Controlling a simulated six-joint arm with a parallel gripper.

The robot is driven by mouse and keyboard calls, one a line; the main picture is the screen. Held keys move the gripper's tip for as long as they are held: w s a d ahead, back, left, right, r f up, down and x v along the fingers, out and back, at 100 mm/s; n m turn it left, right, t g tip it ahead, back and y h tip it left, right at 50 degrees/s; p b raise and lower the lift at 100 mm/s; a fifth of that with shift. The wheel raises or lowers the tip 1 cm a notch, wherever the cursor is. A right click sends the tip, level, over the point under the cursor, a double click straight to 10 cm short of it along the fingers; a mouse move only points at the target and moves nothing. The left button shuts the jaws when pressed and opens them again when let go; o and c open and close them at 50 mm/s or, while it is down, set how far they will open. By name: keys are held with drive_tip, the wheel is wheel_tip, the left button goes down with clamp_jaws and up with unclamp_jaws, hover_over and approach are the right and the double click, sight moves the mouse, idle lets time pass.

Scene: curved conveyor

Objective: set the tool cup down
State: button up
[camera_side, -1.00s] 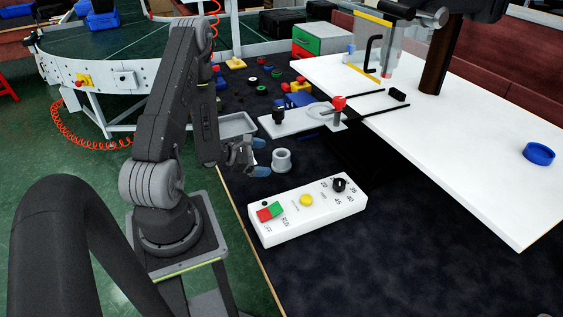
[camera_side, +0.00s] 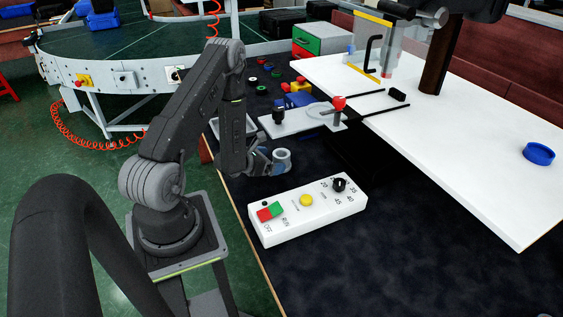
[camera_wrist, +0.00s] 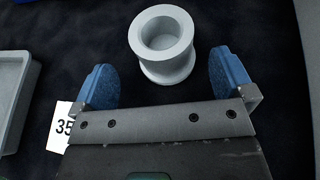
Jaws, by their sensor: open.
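The tool cup (camera_side: 281,158) is a small light-grey spool-shaped cup with a round hollow top. It stands upright on the dark mat. My gripper (camera_side: 272,160) is low beside the cup in the side view. In the wrist view my gripper (camera_wrist: 164,80) is open, with its blue fingertips spread wider than the cup. The cup's near base reaches toward the gap between the fingertips.
A white control box (camera_side: 306,211) with buttons and a knob lies just in front of the cup. A grey tray (camera_wrist: 12,98) is at the left in the wrist view. A white plate with a red-knobbed lever (camera_side: 338,104) stands behind. A white table (camera_side: 470,140) is at right.

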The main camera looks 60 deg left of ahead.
sight(282, 159)
drive_tip(key=x, duration=0.4)
drive_tip(key=shift+w+d+r, duration=0.1)
drive_tip(key=shift+w+d, duration=0.05)
drive_tip(key=shift+w, duration=0.3)
drive_tip(key=c, duration=1)
drive_tip(key=shift+r, duration=0.1)
drive_tip(key=shift+c, duration=0.8)
drive_tip(key=shift+r, duration=0.1)
